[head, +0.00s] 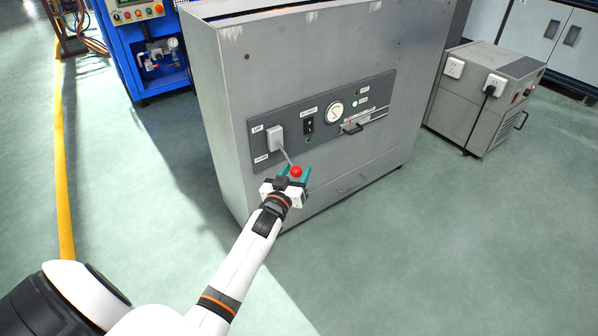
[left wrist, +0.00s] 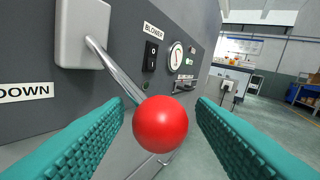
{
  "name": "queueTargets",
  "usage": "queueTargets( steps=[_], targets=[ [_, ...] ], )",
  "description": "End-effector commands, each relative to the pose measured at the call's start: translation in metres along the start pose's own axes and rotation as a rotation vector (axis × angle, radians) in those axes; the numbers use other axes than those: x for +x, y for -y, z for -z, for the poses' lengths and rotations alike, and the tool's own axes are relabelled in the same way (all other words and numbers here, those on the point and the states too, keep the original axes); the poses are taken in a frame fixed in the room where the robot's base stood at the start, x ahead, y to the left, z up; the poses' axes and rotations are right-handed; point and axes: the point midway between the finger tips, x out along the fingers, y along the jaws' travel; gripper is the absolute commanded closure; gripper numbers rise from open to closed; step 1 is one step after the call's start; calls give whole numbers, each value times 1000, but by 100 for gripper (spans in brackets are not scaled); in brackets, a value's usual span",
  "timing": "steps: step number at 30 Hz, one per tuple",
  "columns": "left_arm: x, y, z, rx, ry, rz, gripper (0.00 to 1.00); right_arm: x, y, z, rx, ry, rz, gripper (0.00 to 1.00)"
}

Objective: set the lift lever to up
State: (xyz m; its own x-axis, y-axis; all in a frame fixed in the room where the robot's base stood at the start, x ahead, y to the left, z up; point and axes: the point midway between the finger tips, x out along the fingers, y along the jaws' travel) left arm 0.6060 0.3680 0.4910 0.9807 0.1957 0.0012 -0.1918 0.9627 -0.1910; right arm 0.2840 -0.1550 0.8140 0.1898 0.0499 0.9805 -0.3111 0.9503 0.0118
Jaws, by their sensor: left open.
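The lift lever is a metal rod with a red ball knob (head: 296,172), coming out of a light grey box (head: 275,136) on the machine's dark panel. In the head view the rod slants downward from the box, on the side of the DOWN label (head: 261,158); the UP label (head: 257,129) is above. My left gripper (head: 295,170) is open, with its teal fingers on either side of the knob. In the left wrist view the knob (left wrist: 160,124) sits between the fingers, with gaps visible on both sides. My right gripper is not in view.
The panel also holds a black blower switch (head: 309,126), a round gauge (head: 334,112) and a black handle (head: 352,128) in a slot. A grey unit with sockets (head: 484,98) stands at the right. A blue cabinet (head: 147,50) stands at the back left. The green floor in front is clear.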

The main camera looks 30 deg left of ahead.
Motion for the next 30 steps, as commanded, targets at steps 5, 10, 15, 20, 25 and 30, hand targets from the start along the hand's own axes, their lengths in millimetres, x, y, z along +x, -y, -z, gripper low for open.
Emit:
queueTargets(
  steps=[5,10,15,20,25,30],
  targets=[
    [21,0,2,0,0,1,49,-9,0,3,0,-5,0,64],
    [27,0,1,0,-2,0,49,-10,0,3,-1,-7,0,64],
    [27,0,1,0,-2,0,49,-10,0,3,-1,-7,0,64],
    [27,0,1,0,-2,0,67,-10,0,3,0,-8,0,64],
    [27,0,1,0,-2,0,95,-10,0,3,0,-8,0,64],
    [27,0,0,1,-1,1,100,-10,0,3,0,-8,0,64]
  ],
)
